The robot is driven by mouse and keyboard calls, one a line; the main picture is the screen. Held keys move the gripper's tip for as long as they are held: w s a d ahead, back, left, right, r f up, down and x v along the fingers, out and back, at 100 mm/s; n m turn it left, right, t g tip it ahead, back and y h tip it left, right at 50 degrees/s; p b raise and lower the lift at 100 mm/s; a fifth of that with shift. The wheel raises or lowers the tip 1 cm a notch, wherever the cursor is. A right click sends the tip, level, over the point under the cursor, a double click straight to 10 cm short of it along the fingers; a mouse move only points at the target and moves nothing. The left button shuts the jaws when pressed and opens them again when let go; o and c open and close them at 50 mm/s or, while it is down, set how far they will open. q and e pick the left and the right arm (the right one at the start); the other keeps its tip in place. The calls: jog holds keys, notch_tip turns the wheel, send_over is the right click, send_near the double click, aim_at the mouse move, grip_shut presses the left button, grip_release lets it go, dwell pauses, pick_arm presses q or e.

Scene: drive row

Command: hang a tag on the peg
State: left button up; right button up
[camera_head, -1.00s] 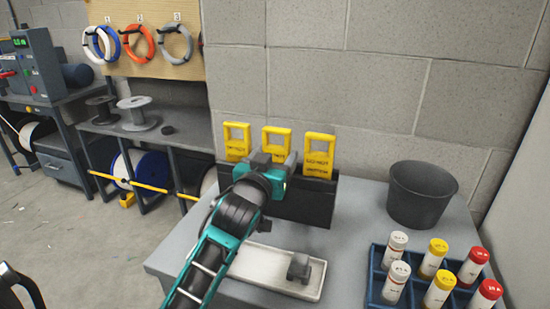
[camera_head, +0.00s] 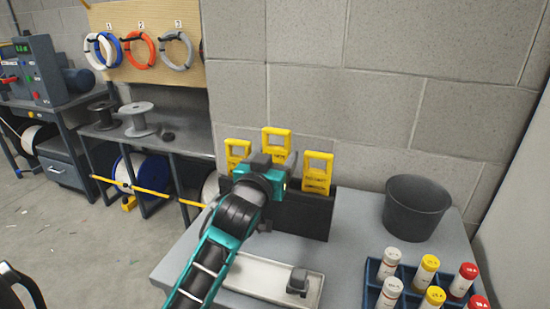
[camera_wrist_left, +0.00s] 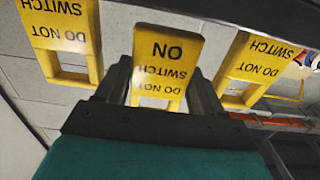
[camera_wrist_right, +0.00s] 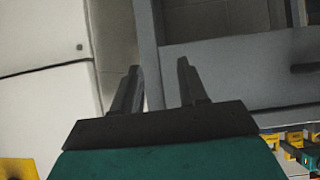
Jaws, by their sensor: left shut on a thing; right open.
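Three yellow tags with square holes stand by a dark holder (camera_head: 300,217) on the grey bench by the wall. My left gripper (camera_head: 279,158) is shut on the middle tag (camera_head: 276,130), which sits higher than the left tag (camera_head: 236,156) and the right tag (camera_head: 317,178). In the left wrist view the held tag (camera_wrist_left: 167,55) is between the fingers, its lettering upside down. My arm hides part of the holder, so I cannot tell if the tag's lower end is clear of it. My right gripper (camera_wrist_right: 157,68) is open and empty. I cannot make out the tag's peg.
A dark bucket (camera_head: 415,210) and a blue rack (camera_head: 372,275) of capped tubes stand on the right of the bench. A pale tray (camera_head: 265,283) lies in front of the holder. At left are a board (camera_head: 153,73) with cable rings and spools (camera_head: 138,120).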

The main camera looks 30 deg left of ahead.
pick_arm(q)
jog(key=shift+s+r, duration=0.1)
jog(key=shift+r, duration=0.15)
jog(key=shift+s+d+r+p, duration=0.1)
jog(key=shift+s+p, duration=0.2)
jog(key=p+v, duration=0.1)
jog(key=v, duration=0.1)
jog(key=r+v, duration=0.1)
jog(key=v, duration=0.1)
jog(key=shift+p, duration=0.4)
jog(key=v, duration=0.3)
jog(key=shift+s+r, duration=0.1)
jog(key=shift+r, duration=0.25)
jog(key=s+d+f+m+h, duration=0.2)
jog(key=s+d+f+h, duration=0.2)
jog(key=d+f, duration=0.3)
jog(key=d, duration=0.3)
jog(key=shift+m+t, duration=0.3)
jog(key=shift+m, duration=0.1)
